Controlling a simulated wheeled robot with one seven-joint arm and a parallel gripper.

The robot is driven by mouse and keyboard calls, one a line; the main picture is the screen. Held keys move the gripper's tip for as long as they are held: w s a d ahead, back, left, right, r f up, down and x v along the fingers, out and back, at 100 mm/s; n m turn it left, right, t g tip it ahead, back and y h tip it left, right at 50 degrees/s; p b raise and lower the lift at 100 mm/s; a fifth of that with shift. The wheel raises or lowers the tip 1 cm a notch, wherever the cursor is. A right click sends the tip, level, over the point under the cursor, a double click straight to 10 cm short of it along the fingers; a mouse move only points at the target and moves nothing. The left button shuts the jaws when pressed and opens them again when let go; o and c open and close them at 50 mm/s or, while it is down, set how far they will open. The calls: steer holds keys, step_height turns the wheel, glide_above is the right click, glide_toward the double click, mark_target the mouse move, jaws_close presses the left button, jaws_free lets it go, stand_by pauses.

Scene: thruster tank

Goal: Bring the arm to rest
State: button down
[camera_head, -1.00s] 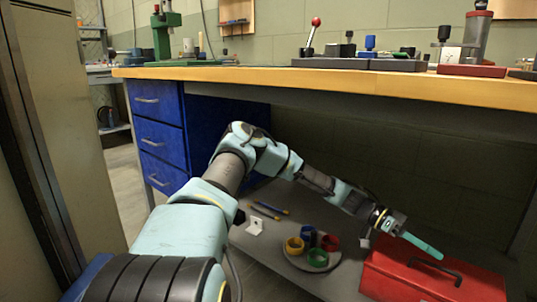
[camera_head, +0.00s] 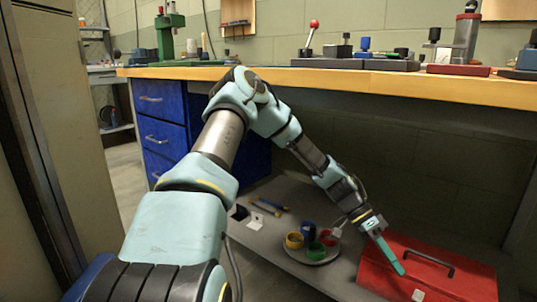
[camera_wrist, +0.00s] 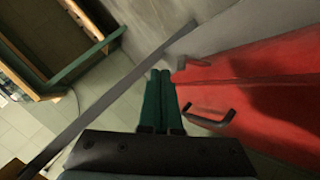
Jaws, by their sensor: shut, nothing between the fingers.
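My gripper (camera_head: 391,257) has teal fingers and reaches down below the workbench top, in front of the red toolbox (camera_head: 459,284). In the wrist view the two fingers of my gripper (camera_wrist: 161,74) lie side by side, shut with nothing between them. The red toolbox also shows in the wrist view (camera_wrist: 270,85), to the right of the fingers, with its dark handle close by. My arm is raised and bent, its elbow in front of the bench's front edge.
The workbench top (camera_head: 300,76) carries a green press (camera_head: 169,38) and several fixtures. Blue drawers (camera_head: 160,128) stand below at left. On the lower shelf (camera_head: 285,243) a round tray (camera_head: 291,251) holds coloured rings. A tall cabinet (camera_head: 70,130) is close on the left.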

steer(key=w+a+r+n+t+y, duration=0.2)
steer(key=w+a+n+t, duration=0.15)
steer(key=a, duration=0.75)
steer(key=w+a+r+n+t+y, duration=0.25)
steer(key=a+n, duration=0.25)
steer(key=a, duration=0.6)
steer(key=s+a+r+n+t+y, duration=0.25)
steer(key=a+r+n+t, duration=0.45)
steer(key=a, duration=0.8)
step_height(320, 180, up, 40)
steer(key=s+g+p, duration=0.2)
steer(key=g+p, duration=0.1)
steer(key=p, duration=3.6)
steer(key=shift+s+a+n+h, duration=0.15)
steer(key=shift+s+n+h, duration=0.15)
steer(key=shift+s+n, duration=0.15)
